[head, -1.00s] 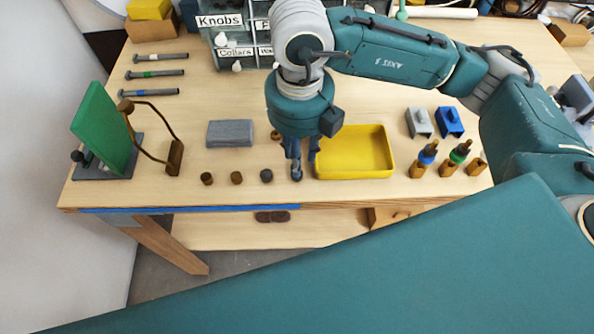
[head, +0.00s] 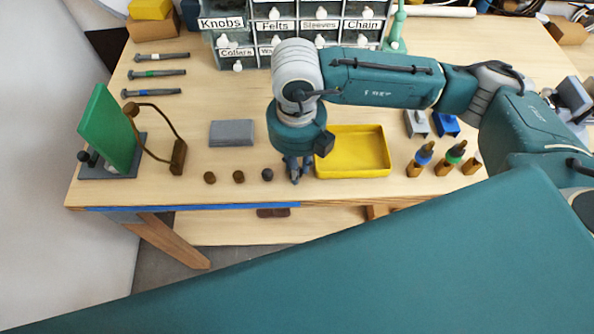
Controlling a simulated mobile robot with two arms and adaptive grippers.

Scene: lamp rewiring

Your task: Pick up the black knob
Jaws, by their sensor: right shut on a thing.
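My right gripper (head: 295,174) points down at the front of the table, just left of the yellow tray. It is shut on a small dark thing between its fingertips, which fits the black knob; the fingers hide most of it. A dark grey knob (head: 267,174) stands just left of the gripper, apart from it. Two brown knobs (head: 239,176) stand further left in the same row. My left gripper is not in view.
The yellow tray (head: 352,172) is empty. A grey block (head: 232,132) lies behind the knobs. Bottles (head: 420,161) stand right of the tray. A green panel on a stand (head: 108,130) is at the left. Labelled drawers (head: 300,30) stand at the back.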

